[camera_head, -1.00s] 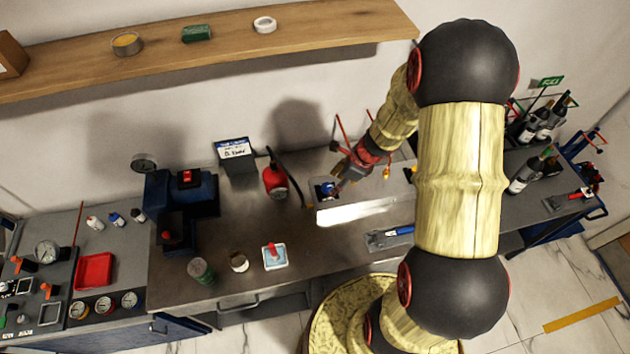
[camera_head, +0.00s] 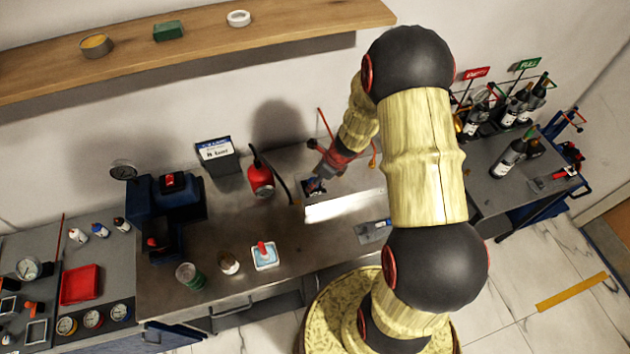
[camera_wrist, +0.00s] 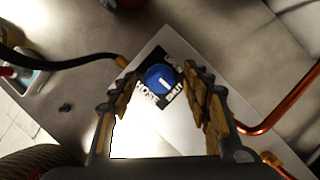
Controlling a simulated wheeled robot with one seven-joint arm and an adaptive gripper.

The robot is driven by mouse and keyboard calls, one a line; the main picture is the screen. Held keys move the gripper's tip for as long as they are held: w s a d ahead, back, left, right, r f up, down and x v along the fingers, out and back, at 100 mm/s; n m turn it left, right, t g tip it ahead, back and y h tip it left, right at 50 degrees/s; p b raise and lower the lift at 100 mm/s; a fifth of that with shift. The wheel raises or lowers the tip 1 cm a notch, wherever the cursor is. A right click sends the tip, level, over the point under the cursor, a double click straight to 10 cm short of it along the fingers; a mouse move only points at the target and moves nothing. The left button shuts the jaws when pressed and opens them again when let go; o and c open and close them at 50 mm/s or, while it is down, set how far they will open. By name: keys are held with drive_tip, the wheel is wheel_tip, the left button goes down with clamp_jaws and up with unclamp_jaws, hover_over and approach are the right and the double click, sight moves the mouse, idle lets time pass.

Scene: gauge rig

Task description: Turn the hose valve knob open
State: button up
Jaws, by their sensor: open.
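The hose valve knob (camera_wrist: 161,80) is a round blue knob with a white pointer line, on a black label (camera_wrist: 147,97) with white lettering; "HOSE" and "SHUT" can be partly read. In the wrist view it lies between and beyond the tips of my gripper (camera_wrist: 162,84), whose two fingers are spread apart. I cannot tell whether a finger touches the knob. In the head view my gripper (camera_head: 318,182) is over the valve's pale plate (camera_head: 345,206), and the knob is mostly hidden behind it.
A black hose (camera_wrist: 60,62) runs in from the left and a copper pipe (camera_wrist: 290,105) passes at the right. A red extinguisher-like bottle (camera_head: 261,179) stands left of the plate. A wooden shelf (camera_head: 210,50) hangs above the bench.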

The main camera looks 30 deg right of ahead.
drive_tip(key=shift+w+a+f, duration=0.1)
drive_tip(key=shift+f, duration=0.1)
drive_tip(key=shift+c, duration=0.5)
drive_tip(key=c, duration=1.1)
